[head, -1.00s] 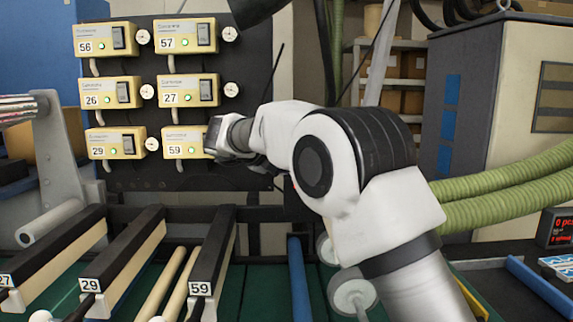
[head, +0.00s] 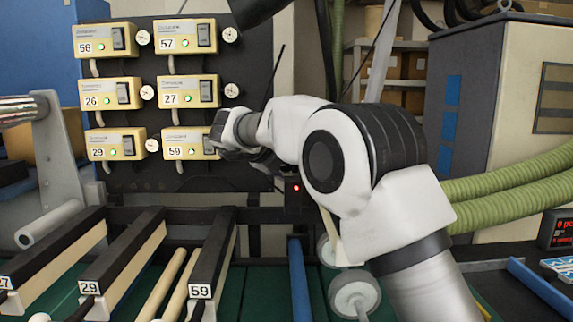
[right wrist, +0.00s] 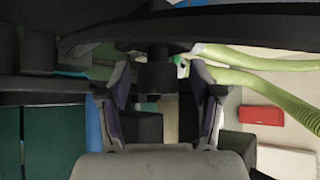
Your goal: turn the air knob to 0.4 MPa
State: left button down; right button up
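My right gripper (head: 222,140) reaches in front of the panel, by the right end of the unit labelled 59 (head: 183,143), and covers that unit's gauge area. In the right wrist view, its two fingers (right wrist: 158,98) are apart. A short dark cylindrical part (right wrist: 155,72), which looks like a knob, stands between the fingertips with a gap on each side. I cannot read any pressure value or marking on it. My left gripper is not in view.
Several yellow units, including 57 (head: 185,37) and 27 (head: 187,91), with small white gauges (head: 231,90), fill the dark panel. A red light (head: 296,188) glows below my forearm. Green hoses (head: 500,190) run at right. Numbered bars (head: 215,250) stand in front.

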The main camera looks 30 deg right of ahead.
jog(key=v, duration=1.2)
jog(key=shift+w, duration=0.1)
